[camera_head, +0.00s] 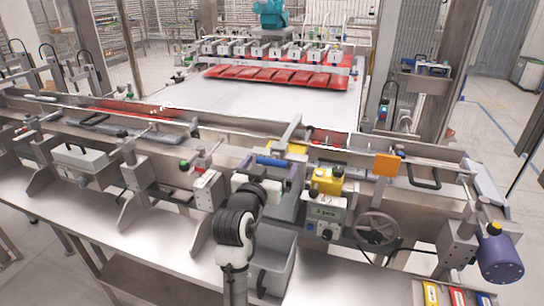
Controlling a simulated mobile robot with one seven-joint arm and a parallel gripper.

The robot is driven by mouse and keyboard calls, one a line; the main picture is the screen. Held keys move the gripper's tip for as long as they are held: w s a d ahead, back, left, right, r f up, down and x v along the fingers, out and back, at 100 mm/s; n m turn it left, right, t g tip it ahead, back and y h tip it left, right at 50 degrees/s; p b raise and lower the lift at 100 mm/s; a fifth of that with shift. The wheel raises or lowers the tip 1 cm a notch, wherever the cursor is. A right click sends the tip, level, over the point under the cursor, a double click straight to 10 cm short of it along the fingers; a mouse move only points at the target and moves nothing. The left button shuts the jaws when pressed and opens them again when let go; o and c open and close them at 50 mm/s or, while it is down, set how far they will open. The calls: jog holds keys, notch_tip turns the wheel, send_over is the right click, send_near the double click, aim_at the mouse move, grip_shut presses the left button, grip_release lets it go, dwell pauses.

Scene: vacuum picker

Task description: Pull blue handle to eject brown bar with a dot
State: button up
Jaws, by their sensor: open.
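My arm reaches up from the bottom centre, and my gripper (288,178) is at the machine's front rail, just below and right of a small blue handle (270,161). The gripper is open; its fingertips are small and partly hidden, so I cannot tell whether they touch the handle. The blue handle lies roughly level beside a yellow part. I cannot make out a brown bar with a dot. Red packs (275,76) hang or lie in a row under the vacuum picker (270,50) at the back.
A white belt (250,103) lies behind the rail. Right of my gripper are a yellow block (328,181), a control box (322,214), a handwheel (377,228) and an orange plate (387,165). A grey bin (272,268) is below. A purple motor (499,255) stands at far right.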

jog(key=shift+x, duration=1.2)
jog(key=c, duration=1.1)
